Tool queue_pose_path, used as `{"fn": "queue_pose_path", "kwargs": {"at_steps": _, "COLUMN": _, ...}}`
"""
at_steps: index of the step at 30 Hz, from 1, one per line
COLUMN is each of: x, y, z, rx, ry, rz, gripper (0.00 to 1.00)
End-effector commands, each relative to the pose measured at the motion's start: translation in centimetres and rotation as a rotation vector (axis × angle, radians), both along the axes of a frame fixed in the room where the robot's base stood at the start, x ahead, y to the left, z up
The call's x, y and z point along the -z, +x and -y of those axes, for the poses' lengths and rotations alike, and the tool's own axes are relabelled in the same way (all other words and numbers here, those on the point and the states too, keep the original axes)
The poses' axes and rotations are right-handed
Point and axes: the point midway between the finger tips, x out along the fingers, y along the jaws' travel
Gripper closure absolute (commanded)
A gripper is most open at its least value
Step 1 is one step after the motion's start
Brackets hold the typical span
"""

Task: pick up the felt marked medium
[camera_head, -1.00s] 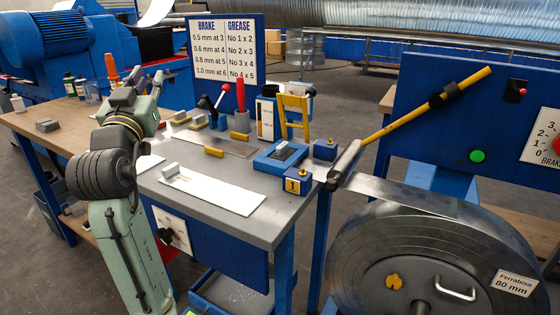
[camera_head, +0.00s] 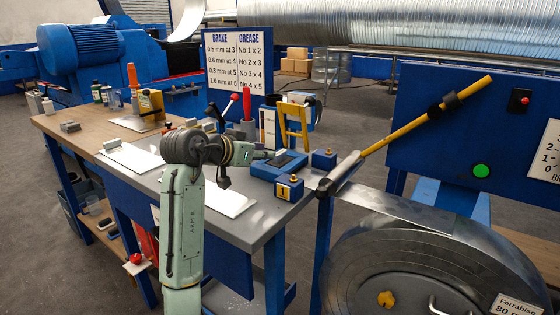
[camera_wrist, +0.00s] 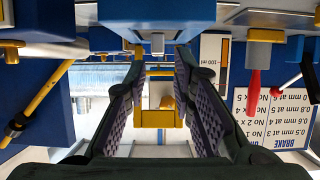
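No mark reading "medium" is legible, so I cannot tell which piece is the felt marked medium. A blue block fixture (camera_head: 265,171) sits at the bench's right end, with a small grey piece (camera_head: 281,155) on top. My gripper (camera_head: 262,154) reaches right, just by this fixture; its fingers are small and partly blurred into the bench items here. In the wrist view, which is upside down, my gripper (camera_wrist: 158,100) has its two ridged pads wide apart with nothing held. A blue block (camera_wrist: 150,14) with a small grey piece under it (camera_wrist: 157,43) shows beyond the pads.
A yellow stand (camera_head: 292,125) rises behind the fixture; it shows between my fingers in the wrist view (camera_wrist: 153,118). A yellow-handled lever (camera_head: 425,118) and coil (camera_head: 420,250) are right. Grey blocks and white sheets (camera_head: 130,158) lie left.

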Motion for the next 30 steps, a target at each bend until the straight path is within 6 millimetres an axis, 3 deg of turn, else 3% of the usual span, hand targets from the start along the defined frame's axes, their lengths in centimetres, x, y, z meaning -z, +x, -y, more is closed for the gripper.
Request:
{"fn": "queue_pose_path", "kwargs": {"at_steps": 15, "x": 1.8, "y": 4.3, "z": 3.5, "rx": -0.002, "ry": -0.001, "rz": 0.001, "gripper": 0.77}}
{"fn": "queue_pose_path", "kwargs": {"at_steps": 23, "x": 2.0, "y": 4.6, "z": 3.7, "rx": -0.002, "ry": -0.001, "rz": 0.002, "gripper": 0.77}}
{"fn": "queue_pose_path", "kwargs": {"at_steps": 30, "x": 2.0, "y": 4.6, "z": 3.7, "rx": -0.002, "ry": -0.001, "rz": 0.003, "gripper": 0.91}}
